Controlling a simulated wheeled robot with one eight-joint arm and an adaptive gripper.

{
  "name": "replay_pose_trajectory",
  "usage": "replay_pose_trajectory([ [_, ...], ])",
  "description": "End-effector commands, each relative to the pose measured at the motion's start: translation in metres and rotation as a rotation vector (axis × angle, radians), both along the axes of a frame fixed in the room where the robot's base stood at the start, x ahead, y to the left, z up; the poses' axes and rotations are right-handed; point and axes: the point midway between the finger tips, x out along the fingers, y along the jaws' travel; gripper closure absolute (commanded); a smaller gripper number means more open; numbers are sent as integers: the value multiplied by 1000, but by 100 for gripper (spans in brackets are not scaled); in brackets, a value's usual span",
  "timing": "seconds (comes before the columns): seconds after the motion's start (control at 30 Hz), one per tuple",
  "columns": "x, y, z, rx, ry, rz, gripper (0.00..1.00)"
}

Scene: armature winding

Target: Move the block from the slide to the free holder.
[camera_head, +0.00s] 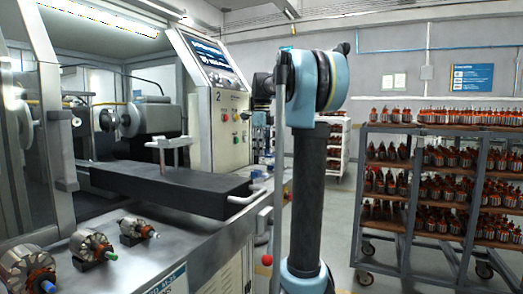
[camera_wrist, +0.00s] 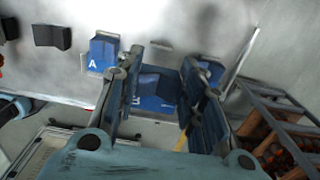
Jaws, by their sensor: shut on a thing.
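In the wrist view my gripper (camera_wrist: 162,98) reaches away from the camera with its two dark fingers apart, closed on a dark blue block (camera_wrist: 152,82) between them. The fingers hide part of the block. Behind it is a blue holder marked B (camera_wrist: 165,104), its letter partly covered by the left finger; I cannot tell whether the block touches it. Left of it is a blue holder marked A (camera_wrist: 97,64) with a blue block (camera_wrist: 103,48) on it. In the head view my gripper is out of sight. I cannot pick out the slide with certainty.
The head view shows a winding machine (camera_head: 214,100), a black box-shaped bed (camera_head: 165,190) with a white handle, several armatures (camera_head: 90,245) on the metal bench, and a loaded rack (camera_head: 440,185) at right. In the wrist view dark blocks (camera_wrist: 50,36) stand at upper left.

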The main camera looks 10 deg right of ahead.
Motion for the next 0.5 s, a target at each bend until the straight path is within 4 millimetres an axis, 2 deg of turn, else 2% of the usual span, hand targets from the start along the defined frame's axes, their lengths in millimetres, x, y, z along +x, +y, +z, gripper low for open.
replay_pose_trajectory([
  [0.5,0,-8,-40,0,0,-10,92],
])
